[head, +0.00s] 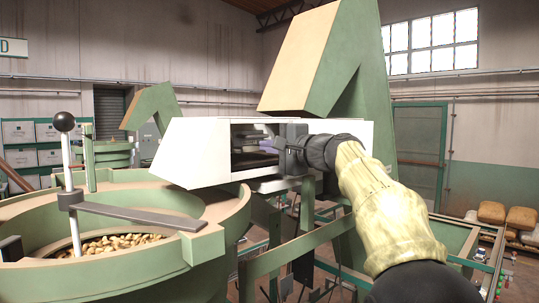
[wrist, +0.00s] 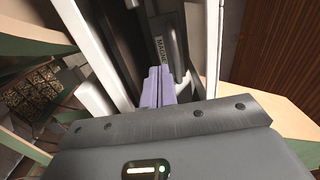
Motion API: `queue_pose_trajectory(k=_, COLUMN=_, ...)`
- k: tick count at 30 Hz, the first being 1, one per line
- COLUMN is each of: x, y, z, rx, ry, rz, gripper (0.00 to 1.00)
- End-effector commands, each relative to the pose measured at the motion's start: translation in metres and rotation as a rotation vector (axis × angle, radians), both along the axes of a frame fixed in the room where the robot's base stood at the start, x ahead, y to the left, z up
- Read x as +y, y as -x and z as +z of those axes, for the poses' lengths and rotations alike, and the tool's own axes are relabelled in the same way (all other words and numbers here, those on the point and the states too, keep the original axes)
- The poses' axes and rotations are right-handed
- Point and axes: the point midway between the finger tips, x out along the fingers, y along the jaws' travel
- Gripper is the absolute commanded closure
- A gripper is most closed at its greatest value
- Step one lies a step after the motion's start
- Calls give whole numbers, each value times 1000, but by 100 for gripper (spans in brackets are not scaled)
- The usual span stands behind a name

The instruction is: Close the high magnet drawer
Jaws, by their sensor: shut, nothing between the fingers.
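The magnet drawer (head: 250,140) shows as a dark grey part inside the opening of a white housing (head: 195,152) below the large green hopper in the head view. In the wrist view its dark grey face (wrist: 170,30) carries a label whose letters read roughly "MAGNE", partly cut off. My gripper (head: 273,141) reaches into the opening from the right. In the wrist view its lavender fingers (wrist: 158,86) are together with nothing between them, close to the labelled face. I cannot tell whether they touch it, or how far the drawer stands out.
White walls (wrist: 88,45) of the housing flank the fingers closely. A round green bowl (head: 225,205) with nuts (head: 115,243) and a lever with a black knob (head: 64,122) stands at the left. Green framework (head: 290,250) lies below. A green door (head: 418,145) is far behind.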

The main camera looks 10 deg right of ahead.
Motion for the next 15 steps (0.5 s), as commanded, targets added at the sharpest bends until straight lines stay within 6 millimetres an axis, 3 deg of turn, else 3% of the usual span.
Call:
queue_pose_trajectory(k=9, x=-33, y=53, z=-5, rx=-3, ry=1, rz=-2, gripper=100)
queue_pose_trajectory(k=15, x=-49, y=79, z=-2, rx=-2, ry=1, rz=-2, gripper=100)
